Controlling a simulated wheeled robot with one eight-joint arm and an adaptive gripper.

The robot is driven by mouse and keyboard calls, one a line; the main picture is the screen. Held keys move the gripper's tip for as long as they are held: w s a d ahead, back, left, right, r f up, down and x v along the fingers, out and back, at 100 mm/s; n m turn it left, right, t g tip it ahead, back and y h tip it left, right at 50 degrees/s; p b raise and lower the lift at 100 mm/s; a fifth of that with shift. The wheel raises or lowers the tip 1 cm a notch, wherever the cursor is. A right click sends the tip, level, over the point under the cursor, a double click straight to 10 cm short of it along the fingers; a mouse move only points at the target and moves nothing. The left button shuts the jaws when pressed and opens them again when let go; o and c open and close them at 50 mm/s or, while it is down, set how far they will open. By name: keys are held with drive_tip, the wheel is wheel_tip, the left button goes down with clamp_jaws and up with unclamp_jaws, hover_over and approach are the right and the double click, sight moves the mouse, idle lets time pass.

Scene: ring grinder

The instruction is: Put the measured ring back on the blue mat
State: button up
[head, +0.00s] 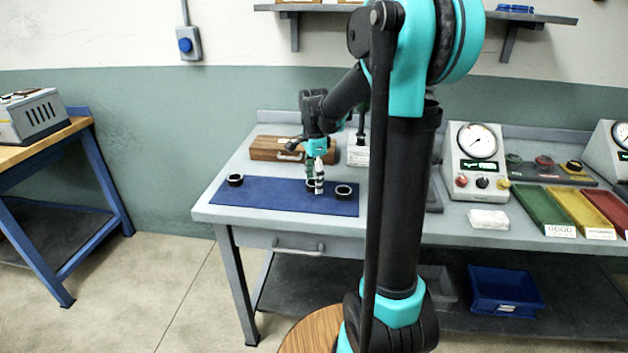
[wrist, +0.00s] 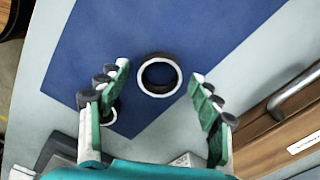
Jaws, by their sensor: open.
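The blue mat (head: 262,198) lies flat on the grey bench. Three dark rings with pale rims rest on it: a left ring (head: 235,182), a right ring (head: 343,194) and a middle ring (head: 310,187) partly hidden by my gripper (head: 315,183). I cannot tell which one was measured. My gripper points down over the mat with its fingers apart. In the wrist view one ring (wrist: 159,93) lies on the mat between the open fingers, touching neither. Another ring (wrist: 112,113) is partly covered by the left finger.
A brown wooden case (head: 275,149) stands behind the mat. To the right are a dial gauge (head: 477,147), a white block (head: 489,219) and green, yellow and red trays (head: 545,208). The mat between the left and middle rings is clear.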

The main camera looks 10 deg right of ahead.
wheel_tip(320, 180, up, 12)
idle(0.5)
